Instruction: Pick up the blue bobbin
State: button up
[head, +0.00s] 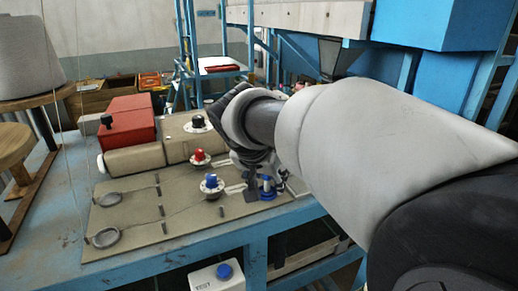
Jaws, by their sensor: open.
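The blue bobbin (266,188) is a small spool-shaped piece. It stands upright near the right edge of the grey-beige board, close to the table's front edge. My gripper (258,186) points down right at the bobbin and is open. A dark finger shows just left of the bobbin. The second finger is hard to make out, so I cannot tell whether the bobbin is between the fingers or beside them, or whether they touch it. My arm comes in from the right and hides the table behind the gripper.
The board (135,220) carries a blue knob (211,182), a red knob (199,155) and flat grey rings. A red box (128,121) and a beige block with a black knob stand behind. A white box with a blue button (224,271) sits below the table's front edge.

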grip_shut()
dwell(0.5)
jog(key=shift+r, duration=0.2)
